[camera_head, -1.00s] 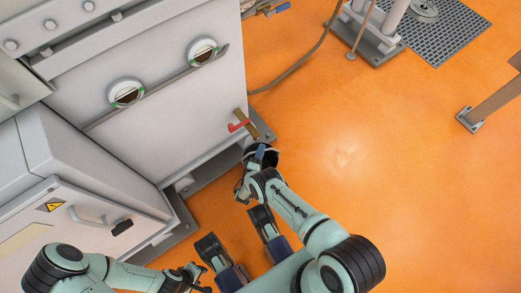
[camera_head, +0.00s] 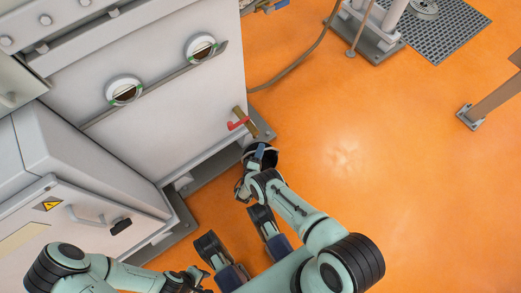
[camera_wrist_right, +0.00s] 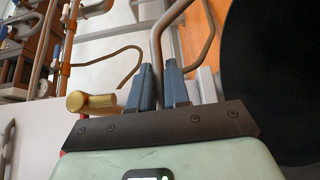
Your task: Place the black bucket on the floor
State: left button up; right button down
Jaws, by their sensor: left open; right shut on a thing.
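The black bucket (camera_head: 271,157) is beneath my right gripper (camera_head: 260,153), close to the lower right corner of the white cabinet. The gripper and forearm hide much of it. In the right wrist view the bucket (camera_wrist_right: 280,85) is a large dark round shape at the right edge. There the right gripper's blue fingers (camera_wrist_right: 159,90) are shut on the bucket's grey handle (camera_wrist_right: 158,45). Whether the bucket's base touches the floor cannot be told. My left gripper (camera_head: 198,281) is open and empty at the bottom of the head view, apart from the bucket.
A brass outlet with a red lever (camera_head: 238,124) juts from the white cabinet (camera_head: 165,110) just above the bucket. The cabinet's grey base frame (camera_head: 215,168) runs beside it. The orange floor (camera_head: 390,190) to the right is clear. A hose (camera_head: 300,65) lies at the back.

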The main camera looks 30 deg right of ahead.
jog(key=shift+f, duration=0.5)
jog(key=c, duration=1)
grip_release()
jog(key=shift+a, duration=0.1)
